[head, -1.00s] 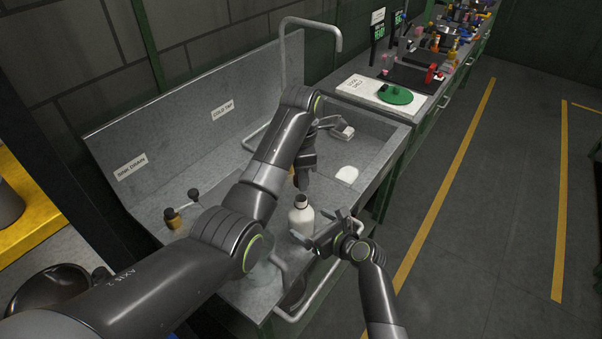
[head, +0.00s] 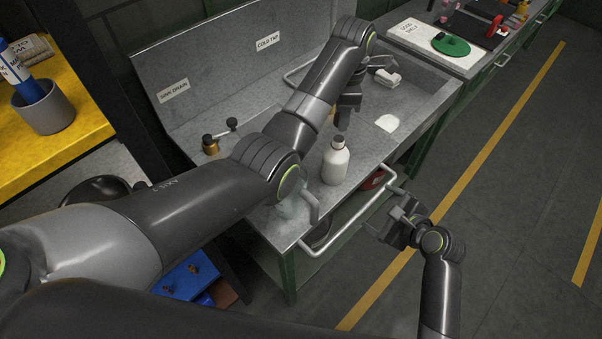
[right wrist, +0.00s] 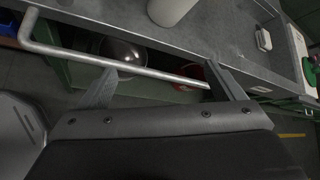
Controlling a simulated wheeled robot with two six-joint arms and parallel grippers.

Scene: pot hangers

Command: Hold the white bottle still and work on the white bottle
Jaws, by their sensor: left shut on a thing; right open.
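The white bottle (head: 335,165) stands upright on the grey sink counter near its front edge in the head view, its dark top showing. Its lower part also shows at the top of the right wrist view (right wrist: 172,8). My left gripper (head: 342,124) comes down from above at the bottle's top and is shut on it; the exact contact is partly hidden by the gripper and arm. My right gripper (head: 384,218) is open and empty, out in front of the counter and lower right of the bottle. Its spread fingers (right wrist: 160,70) show in the right wrist view.
A metal rail (head: 352,222) runs along the counter's front, between my right gripper and the counter. A white pad (head: 387,123) lies right of the bottle. A brass fitting (head: 211,145) stands left. A green disc (head: 451,45) lies on the neighbouring bench. Floor at right is clear.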

